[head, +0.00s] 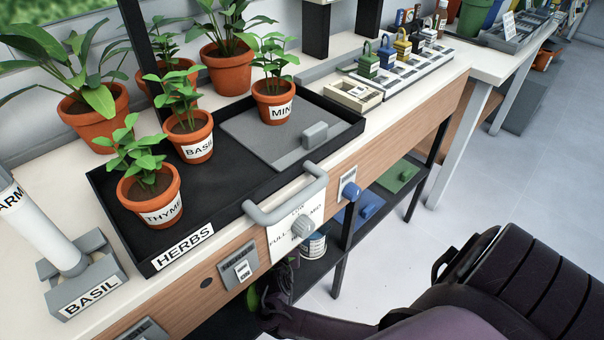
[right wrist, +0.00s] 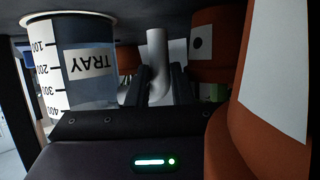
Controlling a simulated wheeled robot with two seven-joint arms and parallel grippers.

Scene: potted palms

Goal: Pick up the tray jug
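The tray jug (right wrist: 88,62) fills the left of the right wrist view, upside down there, with a "TRAY" label and a scale on its side. In the head view a part of it (head: 314,246) shows under the counter edge, on the low dark shelf. My right gripper (right wrist: 160,84) has its dark fingers on either side of a grey curved bar (right wrist: 157,52), which looks like the jug's handle. Whether the fingers press on it I cannot tell. In the head view this gripper (head: 280,275) is partly hidden, just left of the jug. My left gripper is not in view.
Above the jug, the counter has a black herb tray (head: 150,258) with potted plants and a grey rail handle (head: 285,197) jutting from its front. A table leg (head: 345,235) stands right of the jug. Blue (head: 366,207) and green (head: 398,176) items lie farther along the shelf.

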